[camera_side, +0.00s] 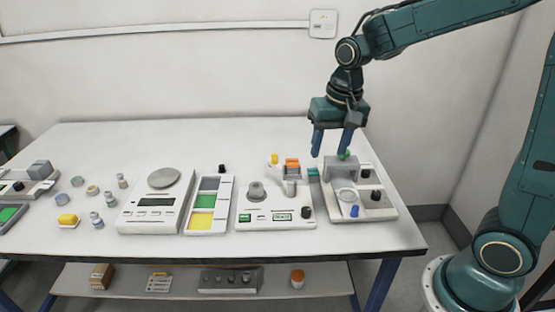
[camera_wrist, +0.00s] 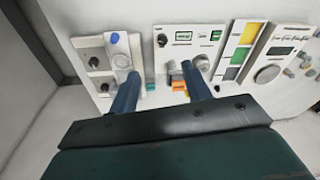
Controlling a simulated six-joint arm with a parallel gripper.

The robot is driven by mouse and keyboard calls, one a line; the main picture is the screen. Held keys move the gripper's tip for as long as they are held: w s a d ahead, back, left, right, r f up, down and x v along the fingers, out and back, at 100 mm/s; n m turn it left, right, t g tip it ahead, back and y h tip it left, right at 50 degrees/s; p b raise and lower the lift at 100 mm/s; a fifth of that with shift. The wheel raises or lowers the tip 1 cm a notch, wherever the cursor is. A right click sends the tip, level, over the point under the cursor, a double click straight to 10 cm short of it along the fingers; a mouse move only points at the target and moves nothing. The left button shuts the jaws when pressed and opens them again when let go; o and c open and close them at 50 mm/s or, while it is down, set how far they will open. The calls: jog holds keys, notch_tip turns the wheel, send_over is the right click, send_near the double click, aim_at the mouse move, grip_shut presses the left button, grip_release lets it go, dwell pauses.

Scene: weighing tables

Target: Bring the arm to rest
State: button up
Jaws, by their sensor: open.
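My gripper (camera_side: 331,142) hangs above the right part of the white table (camera_side: 140,140), with its blue fingers pointing down. The fingers are apart and nothing shows between them. In the wrist view my gripper (camera_wrist: 163,85) also shows open and empty. In the side view it is above and behind a grey and white device (camera_side: 362,212) with a round clear dish, black knobs and a blue knob. A green knob (camera_side: 344,155) shows close by the right fingertip; I cannot tell whether they touch.
A white device with a round knob (camera_side: 275,222), a tray of coloured panels (camera_side: 207,206) and a scale (camera_side: 155,203) stand to the left. The air above the table is clear.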

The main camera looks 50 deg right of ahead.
jog(key=s+a+r+n+t, duration=0.1)
jog(key=s+r+n+t, duration=0.1)
jog(key=s, duration=0.6)
jog(key=s+a+r+n+t, duration=0.1)
jog(key=s+r+n, duration=0.3)
jog(key=s, duration=0.5)
jog(key=shift+s+r+t, duration=0.2)
jog(key=shift+r+t, duration=0.05)
jog(key=shift+t, duration=0.15)
